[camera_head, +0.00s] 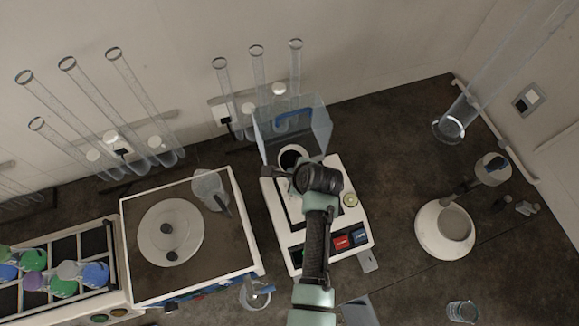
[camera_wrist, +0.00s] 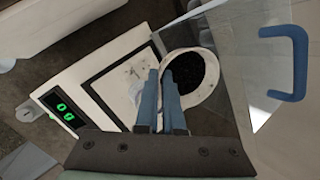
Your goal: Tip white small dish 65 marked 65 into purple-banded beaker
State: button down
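A round white dish (camera_wrist: 205,92) with dark granules in it is over the balance in the wrist view. It also shows in the head view (camera_head: 293,149), partly behind my wrist. My gripper (camera_wrist: 161,76) has its two blue fingers close together at the near wall of the dish, with the wall seeming to lie between them. The dish looks roughly level. I cannot tell whether it touches the balance pan. No number 65 is legible. I cannot pick out a purple band on any beaker; a clear beaker (camera_head: 254,297) stands at the front.
The balance (camera_head: 355,215) has a clear shield (camera_head: 320,122) with a blue handle behind the dish. Left are a plate machine (camera_head: 140,255), another beaker (camera_head: 207,185) and a rack (camera_head: 95,240) of coloured containers. A round white device (camera_head: 428,238) and a glass (camera_head: 462,311) are right.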

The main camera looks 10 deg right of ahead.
jog(key=t+y+b, duration=0.1)
jog(key=b, duration=0.2)
jog(key=t+y+b, duration=0.1)
jog(key=b, duration=0.2)
jog(key=t+y+b, duration=0.1)
jog(key=b, duration=0.2)
jog(key=shift+s+d+m+t, duration=0.3)
jog(key=shift+d+t, duration=0.05)
jog(key=shift+t, duration=0.05)
jog(key=t+y+b, duration=0.1)
jog(key=b, duration=0.2)
jog(key=t+b, duration=0.1)
jog(key=b, duration=0.3)
jog(key=y+b, duration=0.1)
jog(key=b, duration=0.2)
jog(key=shift+s+d+m+t+y, duration=0.3)
jog(key=shift+t, duration=0.1)
jog(key=t+y+b, duration=0.1)
jog(key=t+b, duration=0.1)
jog(key=b, duration=0.3)
jog(key=s+d+m+t+y+b, duration=0.1)
jog(key=t+b, duration=0.2)
jog(key=b, duration=0.3)
jog(key=f+m+t+y+b, duration=0.1)
jog(key=t+y+b, duration=0.1)
jog(key=b, duration=0.4)
jog(key=shift+s+d+f+t, duration=0.1)
jog(key=shift+s+d+t, duration=0.2)
jog(key=shift+s, duration=0.05)
jog(key=shift+b, duration=0.45)
